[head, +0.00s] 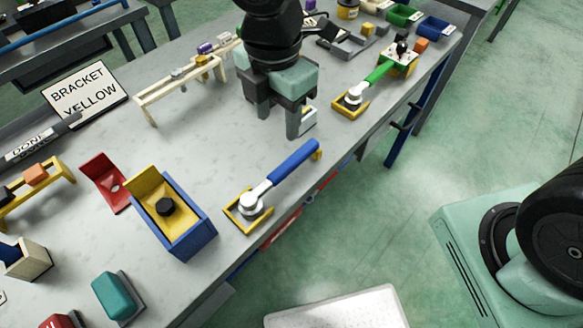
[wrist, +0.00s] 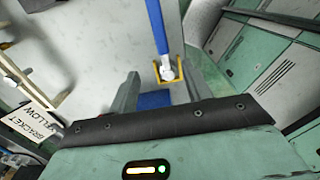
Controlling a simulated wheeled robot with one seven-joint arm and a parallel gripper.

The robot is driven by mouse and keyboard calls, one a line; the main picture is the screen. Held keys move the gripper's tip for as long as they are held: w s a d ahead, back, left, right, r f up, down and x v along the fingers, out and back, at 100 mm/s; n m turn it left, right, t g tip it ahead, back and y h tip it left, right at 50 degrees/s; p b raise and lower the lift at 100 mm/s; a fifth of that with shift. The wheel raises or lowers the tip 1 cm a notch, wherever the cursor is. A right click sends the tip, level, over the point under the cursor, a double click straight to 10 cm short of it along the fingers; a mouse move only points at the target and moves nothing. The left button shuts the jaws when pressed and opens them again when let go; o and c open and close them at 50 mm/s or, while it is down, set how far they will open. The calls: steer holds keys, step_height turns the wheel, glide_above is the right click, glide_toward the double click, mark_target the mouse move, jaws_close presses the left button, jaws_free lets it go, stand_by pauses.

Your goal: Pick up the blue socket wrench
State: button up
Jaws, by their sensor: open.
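The blue socket wrench (head: 291,163) lies near the table's front edge. Its silver head sits in a yellow holder (head: 236,218), and its handle end rests at a small yellow support (head: 318,148). My gripper (head: 278,118) is open and empty, pointing down above the table, behind and a little left of the handle's far end. In the wrist view, the blue handle (wrist: 155,26) runs down from the top edge to the silver head, beyond the open fingers (wrist: 160,92). The fingers are apart from the wrench.
A blue bin with a yellow inside (head: 186,236) stands left of the wrench head. A green-handled wrench (head: 380,74) lies in a similar holder farther right. A wooden rack (head: 180,80) and a "BRACKET YELLOW" sign (head: 84,95) stand behind. Bare tabletop surrounds the blue handle.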

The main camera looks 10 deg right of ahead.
mark_target(279, 171)
steer(key=f, duration=1.6)
steer(key=shift+s+f, duration=0.2)
steer(key=shift+a, duration=0.1)
jaws_close()
